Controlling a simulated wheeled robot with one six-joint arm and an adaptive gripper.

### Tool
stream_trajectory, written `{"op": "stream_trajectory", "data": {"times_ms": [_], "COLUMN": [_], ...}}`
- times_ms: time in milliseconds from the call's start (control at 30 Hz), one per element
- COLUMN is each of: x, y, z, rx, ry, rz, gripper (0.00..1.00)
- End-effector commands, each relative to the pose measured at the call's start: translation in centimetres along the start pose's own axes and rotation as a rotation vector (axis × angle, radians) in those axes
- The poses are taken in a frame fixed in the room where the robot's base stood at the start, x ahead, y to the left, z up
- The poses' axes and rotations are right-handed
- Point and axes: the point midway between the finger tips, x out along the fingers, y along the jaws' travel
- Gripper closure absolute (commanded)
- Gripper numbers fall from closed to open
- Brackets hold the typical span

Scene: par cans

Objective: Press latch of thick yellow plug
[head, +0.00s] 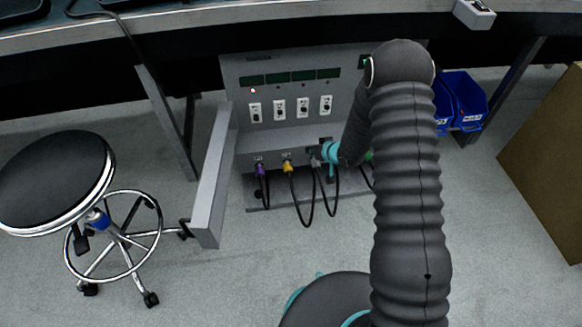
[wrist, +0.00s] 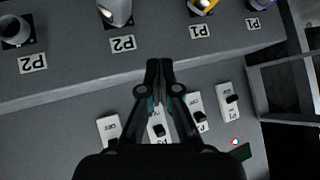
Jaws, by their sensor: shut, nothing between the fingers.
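The yellow plug (head: 288,168) sits in the front of the grey panel box, with a black cable hanging from it. In the wrist view the yellow plug (wrist: 201,7) shows at the top edge, mostly cut off, above a P1 label. Its latch cannot be made out clearly. My gripper (wrist: 159,66) is shut and empty, its tips together over the box edge, apart from the yellow plug. In the head view my gripper (head: 318,153) is to the right of the yellow plug, close to the grey plug, and partly hidden by my arm.
A grey plug (wrist: 115,10) sits at P2 and a purple plug (wrist: 260,4) at another P1. An empty round socket (wrist: 15,32) is at the other side. White switches (head: 279,109) and a red light (head: 253,90) are above. An open grey door (head: 212,185) stands left, beside a stool (head: 55,180).

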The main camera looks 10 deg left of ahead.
Motion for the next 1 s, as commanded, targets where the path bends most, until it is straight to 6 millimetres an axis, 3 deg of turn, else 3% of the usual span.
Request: {"op": "stream_trajectory", "data": {"times_ms": [433, 1000], "x": [3.9, 4.5], "y": [-2.6, -3.2], "z": [2.9, 3.2], "rx": [-0.001, -0.001], "ry": [0.000, 0.000], "rz": [0.000, 0.001], "gripper": [1.00, 1.00]}}
